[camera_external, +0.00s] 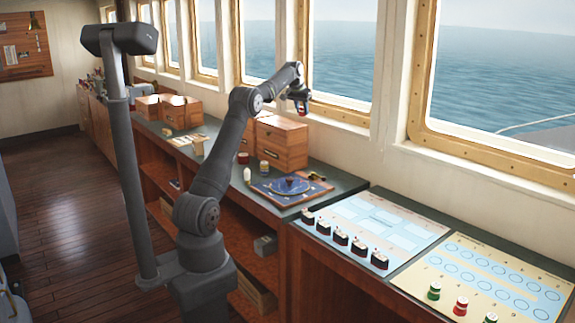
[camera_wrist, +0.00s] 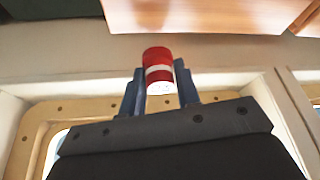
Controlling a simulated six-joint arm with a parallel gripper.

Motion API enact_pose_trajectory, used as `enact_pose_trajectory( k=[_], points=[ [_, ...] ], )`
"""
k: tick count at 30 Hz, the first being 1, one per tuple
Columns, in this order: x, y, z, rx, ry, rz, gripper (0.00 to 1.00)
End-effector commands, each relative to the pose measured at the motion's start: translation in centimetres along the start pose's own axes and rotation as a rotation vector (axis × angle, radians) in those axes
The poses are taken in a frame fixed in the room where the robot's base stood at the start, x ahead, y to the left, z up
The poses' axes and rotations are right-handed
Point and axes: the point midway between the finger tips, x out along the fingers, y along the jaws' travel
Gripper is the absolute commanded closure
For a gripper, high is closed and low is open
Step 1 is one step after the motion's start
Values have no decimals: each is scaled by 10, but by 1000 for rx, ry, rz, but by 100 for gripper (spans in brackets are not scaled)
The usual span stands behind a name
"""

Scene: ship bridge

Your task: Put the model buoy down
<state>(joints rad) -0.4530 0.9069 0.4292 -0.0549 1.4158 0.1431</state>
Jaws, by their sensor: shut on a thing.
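The model buoy (camera_wrist: 158,66) shows between the two blue fingers of my gripper (camera_wrist: 158,86) in the wrist view. In the external view the buoy is a small reddish patch, too small to make out well. It is clear of the counter and touches only the fingers.
Wooden drawer boxes (camera_external: 283,142) stand against the wall. A light-blue chart (camera_external: 375,222) holds several dark ship models; a cream chart (camera_external: 490,275) holds red and green pieces (camera_external: 460,305).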

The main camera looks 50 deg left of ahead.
Motion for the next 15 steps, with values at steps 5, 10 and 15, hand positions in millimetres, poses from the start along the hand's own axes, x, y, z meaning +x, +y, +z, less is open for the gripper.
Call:
enact_pose_trajectory(
  k=[5, 10, 15],
  points=[
    [0, -103, 11, -112, -1, -47, 92],
    [-5, -194, 32, -211, 0, -89, 92],
    [-14, -277, 61, -303, -1, -128, 92]
  ],
)
